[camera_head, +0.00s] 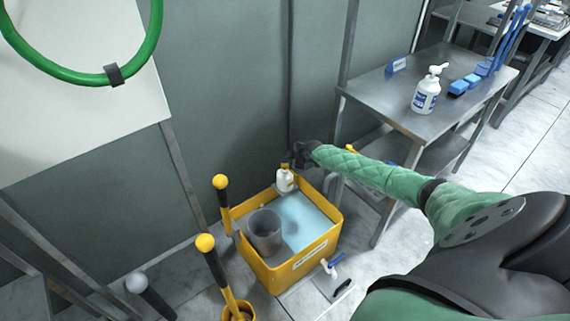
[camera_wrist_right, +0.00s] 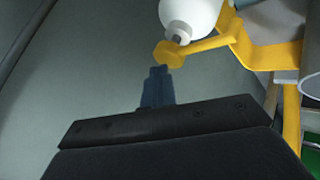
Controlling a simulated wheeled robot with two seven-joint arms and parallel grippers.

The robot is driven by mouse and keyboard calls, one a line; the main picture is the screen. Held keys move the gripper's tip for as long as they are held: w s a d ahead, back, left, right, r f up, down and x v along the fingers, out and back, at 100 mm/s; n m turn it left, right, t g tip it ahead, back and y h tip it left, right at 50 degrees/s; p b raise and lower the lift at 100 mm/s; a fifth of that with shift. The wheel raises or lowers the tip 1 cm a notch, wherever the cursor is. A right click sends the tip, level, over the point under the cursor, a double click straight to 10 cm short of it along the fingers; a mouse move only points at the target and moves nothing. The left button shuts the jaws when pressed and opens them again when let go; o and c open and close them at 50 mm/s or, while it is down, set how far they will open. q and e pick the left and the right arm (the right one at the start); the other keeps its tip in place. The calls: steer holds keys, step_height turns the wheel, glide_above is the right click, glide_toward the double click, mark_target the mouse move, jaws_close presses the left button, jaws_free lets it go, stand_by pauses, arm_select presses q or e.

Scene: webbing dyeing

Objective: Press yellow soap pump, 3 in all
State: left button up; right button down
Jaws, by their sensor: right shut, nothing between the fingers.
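The soap bottle with the yellow pump stands at the back corner of the yellow tub; its white body (camera_head: 285,181) shows in the head view. In the right wrist view its white body (camera_wrist_right: 190,15) is at the top, with the yellow pump head (camera_wrist_right: 169,54) just beyond my fingertips. My right gripper (camera_head: 300,156) is shut and empty, just above and beside the bottle. In the right wrist view its dark fingers (camera_wrist_right: 159,74) are together and point at the pump head; I cannot tell whether they touch it. My left gripper is not in view.
The yellow tub (camera_head: 296,273) holds bluish liquid and a grey cup (camera_head: 264,232). Yellow-knobbed posts (camera_head: 206,243) stand at its left. A steel table (camera_head: 395,102) at the right bears a white pump bottle (camera_head: 426,94) and blue tools. A grey wall is close behind.

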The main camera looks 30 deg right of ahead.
mark_target(287, 164)
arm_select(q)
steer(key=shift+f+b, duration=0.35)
arm_select(e)
steer(key=shift+f, duration=0.4)
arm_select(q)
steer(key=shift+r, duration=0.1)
arm_select(e)
steer(key=shift+r, duration=0.2)
arm_select(q)
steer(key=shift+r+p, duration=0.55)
steer(key=shift+p, duration=0.15)
arm_select(e)
steer(key=shift+r, duration=1.15)
